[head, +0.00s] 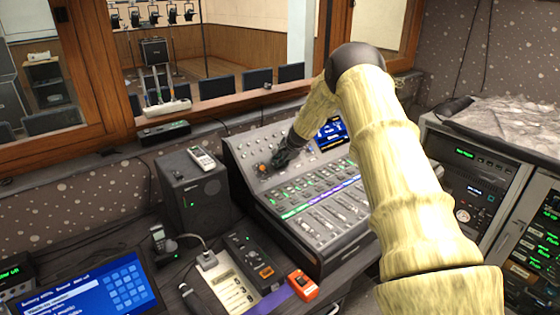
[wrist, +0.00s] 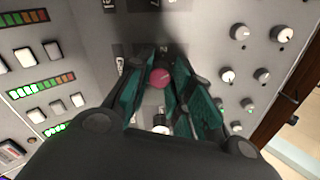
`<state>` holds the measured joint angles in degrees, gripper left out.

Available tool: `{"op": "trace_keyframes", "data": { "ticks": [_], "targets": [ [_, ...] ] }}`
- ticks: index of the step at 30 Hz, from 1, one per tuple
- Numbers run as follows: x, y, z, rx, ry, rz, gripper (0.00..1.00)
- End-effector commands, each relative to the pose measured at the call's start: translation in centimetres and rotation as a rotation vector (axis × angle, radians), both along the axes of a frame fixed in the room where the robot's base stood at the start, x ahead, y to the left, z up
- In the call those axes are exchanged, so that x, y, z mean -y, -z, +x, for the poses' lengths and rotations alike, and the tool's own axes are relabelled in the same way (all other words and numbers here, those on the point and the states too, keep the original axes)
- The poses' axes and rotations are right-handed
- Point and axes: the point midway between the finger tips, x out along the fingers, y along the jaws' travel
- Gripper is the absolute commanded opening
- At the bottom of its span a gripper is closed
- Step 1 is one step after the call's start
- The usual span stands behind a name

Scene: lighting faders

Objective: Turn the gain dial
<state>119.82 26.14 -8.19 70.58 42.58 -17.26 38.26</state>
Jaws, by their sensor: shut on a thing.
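A red round dial (wrist: 160,77), which I take as the gain dial, sits on the grey panel of the mixing console, with printed scale marks around it. In the head view an orange-red dial (head: 262,169) shows at the console's upper left, right beside my fingertips. My gripper (wrist: 158,84) has its dark green fingers on either side of the red dial and is shut on it. In the head view my gripper (head: 279,160) is small and dark against the panel, so the contact is hard to see there.
The mixing console (head: 322,218) has rows of faders and lit buttons. Several white knobs (wrist: 228,76) stand to the right of my fingers, and button rows with green and red lights lie left. A black speaker (head: 193,190) stands left of the console, and a rack (head: 468,190) stands right.

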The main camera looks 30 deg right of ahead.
Motion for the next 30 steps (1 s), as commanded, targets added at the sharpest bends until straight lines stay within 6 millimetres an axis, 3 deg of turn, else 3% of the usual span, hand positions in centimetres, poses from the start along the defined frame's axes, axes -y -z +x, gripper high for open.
{"op": "trace_keyframes", "data": {
  "ticks": [5, 6, 9, 20, 30],
  "targets": [
    [0.5, -0.3, 0.0, 0.005, 0.005, -0.007, 0.00],
    [0.5, -0.3, 0.0, 0.005, 0.005, -0.007, 0.29],
    [0.4, -0.2, 0.1, 0.004, 0.003, -0.005, 0.44],
    [-0.1, -0.2, 0.0, 0.001, -0.002, -0.002, 0.44],
    [0.0, -2.8, -1.9, 0.002, -0.001, 0.000, 0.44]
  ]
}}
